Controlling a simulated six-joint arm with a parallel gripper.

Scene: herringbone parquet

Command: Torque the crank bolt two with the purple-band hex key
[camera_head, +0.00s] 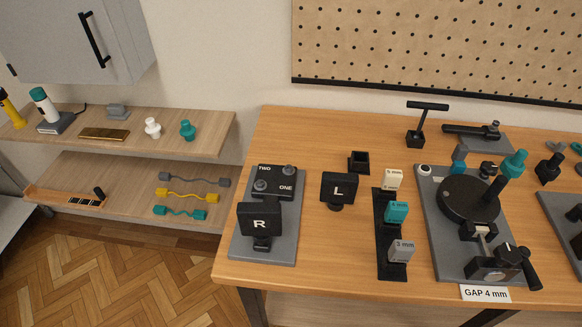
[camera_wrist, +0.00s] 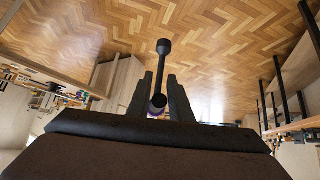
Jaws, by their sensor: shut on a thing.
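My gripper (camera_wrist: 163,92) shows only in the wrist view, its two dark fingers shut on a dark tool, the hex key (camera_wrist: 163,60). A purple band shows low between the fingers. Its slim shaft ends in a wider round dark head, seen against the parquet. In the head view, a black crank plate marked TWO and ONE (camera_head: 274,182) sits on a grey base (camera_head: 283,240) at the table's left. Two round bolts show on it, one at upper right (camera_head: 289,170) and one at lower left (camera_head: 260,185). I cannot tell which label belongs to which bolt.
A black R block (camera_head: 260,220) stands at the base's front; an L block (camera_head: 338,188) stands to its right. A black rack (camera_head: 391,240) holds several labelled pieces. A wheel fixture (camera_head: 465,200) and a black T-handled tool (camera_head: 427,115) are farther right. Shelves (camera_head: 150,135) stand left.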

